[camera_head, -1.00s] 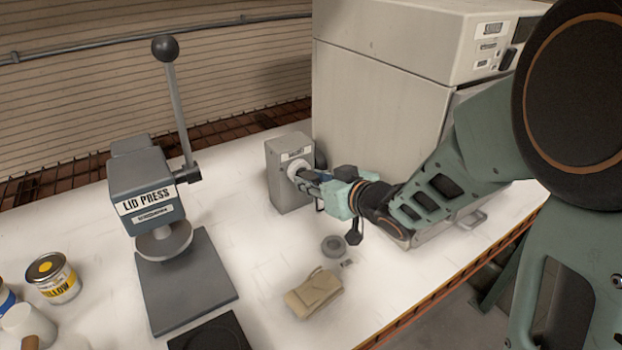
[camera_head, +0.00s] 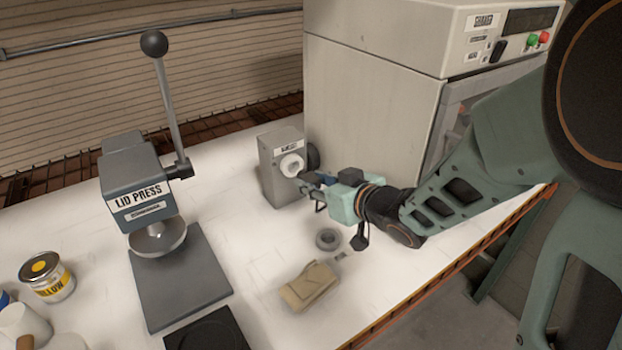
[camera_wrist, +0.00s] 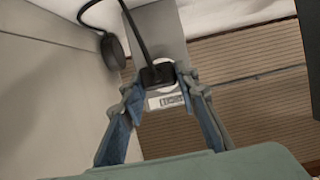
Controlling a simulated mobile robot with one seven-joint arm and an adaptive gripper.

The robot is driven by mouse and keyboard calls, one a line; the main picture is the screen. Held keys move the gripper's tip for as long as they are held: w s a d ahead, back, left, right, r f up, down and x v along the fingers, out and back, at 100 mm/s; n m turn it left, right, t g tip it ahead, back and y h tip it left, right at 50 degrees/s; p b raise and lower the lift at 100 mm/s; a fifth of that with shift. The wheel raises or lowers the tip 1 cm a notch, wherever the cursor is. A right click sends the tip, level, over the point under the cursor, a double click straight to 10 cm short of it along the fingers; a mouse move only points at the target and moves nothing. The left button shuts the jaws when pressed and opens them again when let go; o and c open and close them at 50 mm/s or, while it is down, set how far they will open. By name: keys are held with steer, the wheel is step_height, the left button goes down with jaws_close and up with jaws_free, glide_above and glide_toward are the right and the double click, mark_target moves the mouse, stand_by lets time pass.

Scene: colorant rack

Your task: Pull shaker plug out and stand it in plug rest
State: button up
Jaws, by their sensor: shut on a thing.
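My gripper (camera_head: 304,182) is shut on the black shaker plug (camera_wrist: 157,74), which sits between the fingertips in the wrist view with its dark cable leading away. The grey socket box (camera_head: 270,180) stands beside the shaker cabinet. Its white round socket (camera_head: 291,166) faces my gripper and shows uncovered in the head view, a little apart from the fingertips. The plug is mostly hidden by the fingers in the head view. A grey ring-shaped piece (camera_head: 328,239), which looks like the plug rest, lies on the bench below my gripper.
The large shaker cabinet (camera_head: 370,100) stands behind my arm. A lid press (camera_head: 138,190) stands to the left. A yellow-labelled can (camera_head: 46,277) stands far left. The bench between press and ring is clear.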

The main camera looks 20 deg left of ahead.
steer(key=s+d, duration=0.2)
steer(key=d, duration=0.1)
steer(key=shift+s, duration=0.3)
stand_by(0.3)
stand_by(1.2)
